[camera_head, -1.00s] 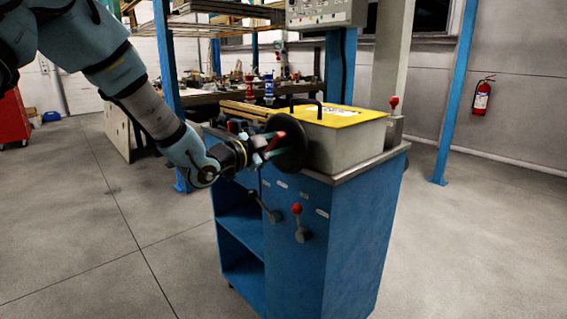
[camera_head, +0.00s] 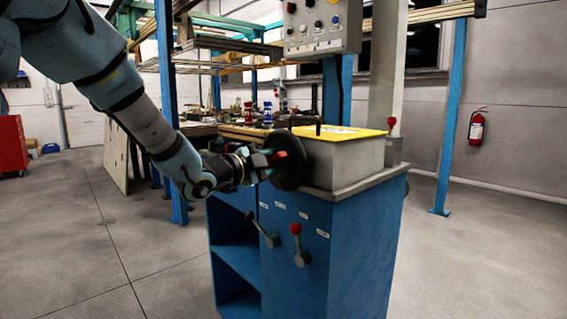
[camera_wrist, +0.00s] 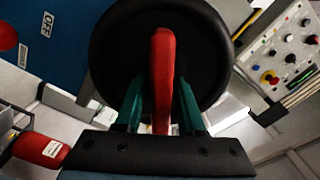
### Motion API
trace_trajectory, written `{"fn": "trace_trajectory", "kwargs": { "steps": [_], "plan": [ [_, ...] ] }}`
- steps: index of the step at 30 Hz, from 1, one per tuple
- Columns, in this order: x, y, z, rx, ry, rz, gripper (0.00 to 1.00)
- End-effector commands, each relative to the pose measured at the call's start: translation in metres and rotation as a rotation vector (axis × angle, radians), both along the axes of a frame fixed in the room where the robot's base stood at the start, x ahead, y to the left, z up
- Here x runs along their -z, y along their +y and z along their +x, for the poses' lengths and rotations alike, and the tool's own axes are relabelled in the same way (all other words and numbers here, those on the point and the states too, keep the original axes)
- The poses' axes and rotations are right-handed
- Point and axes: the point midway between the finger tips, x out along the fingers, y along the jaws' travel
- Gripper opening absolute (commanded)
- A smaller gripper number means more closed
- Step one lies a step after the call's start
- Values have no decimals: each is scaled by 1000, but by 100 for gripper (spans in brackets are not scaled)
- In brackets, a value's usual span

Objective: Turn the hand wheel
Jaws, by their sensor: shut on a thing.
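The hand wheel (camera_head: 287,174) is a dark round disc on the left face of the grey box on the blue cabinet. In the wrist view the wheel (camera_wrist: 112,42) fills the upper middle, with a red handle (camera_wrist: 162,75) running down from its face toward me. My gripper (camera_head: 270,164) is at the wheel's front. In the wrist view the green fingers of my gripper (camera_wrist: 160,108) stand on both sides of the red handle and are shut on it. The wheel's hub is hidden behind the handle.
The blue cabinet (camera_head: 350,250) has two levers on its front, one with a red knob (camera_head: 296,229). The grey box (camera_head: 345,165) has a yellow top. A control panel (camera_head: 322,25) hangs above. A fire extinguisher (camera_head: 476,128) is on the right wall. The floor at left is open.

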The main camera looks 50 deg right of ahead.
Motion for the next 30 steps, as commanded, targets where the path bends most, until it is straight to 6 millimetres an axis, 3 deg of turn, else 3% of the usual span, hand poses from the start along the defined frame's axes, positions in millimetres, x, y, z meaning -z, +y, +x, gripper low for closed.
{"fn": "trace_trajectory", "kwargs": {
  "steps": [19,20,23,30],
  "plan": [
    [4,2,3,-7,-3,9,0],
    [4,2,3,-7,-3,9,42],
    [4,1,3,-6,-2,7,52],
    [2,1,2,-4,-3,3,52]
  ]
}}
